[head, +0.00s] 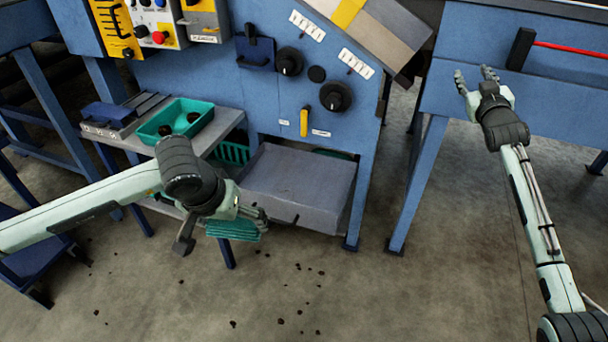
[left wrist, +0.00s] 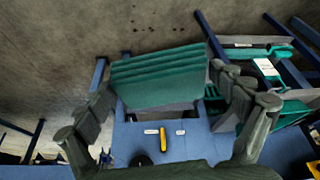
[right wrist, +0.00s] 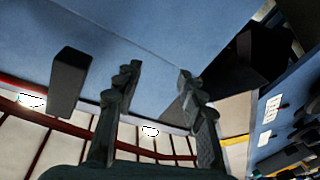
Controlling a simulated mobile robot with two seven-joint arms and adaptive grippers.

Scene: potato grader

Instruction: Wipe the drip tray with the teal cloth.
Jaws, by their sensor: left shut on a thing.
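The teal cloth (head: 232,231) is a ribbed, folded pad. My left gripper (head: 248,212) is shut on it and holds it up, in front of the shelf table. In the left wrist view the cloth (left wrist: 158,76) lies between the two fingers. A grey, shallow tray (head: 300,182), which looks like the drip tray, sits low at the front of the blue machine, right of the cloth. My left gripper and the cloth appear apart from it. My right gripper (head: 475,77) is open and empty in front of the blue frame at the right; its spread fingers show in the right wrist view (right wrist: 157,85).
A teal bin (head: 204,136) with dark lumps stands on the shelf table beside a scale (head: 110,118). The blue machine (head: 270,95) carries knobs and a yellow handle (head: 304,121) above the tray. Dark crumbs (head: 281,321) lie on the floor. The floor in front is otherwise clear.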

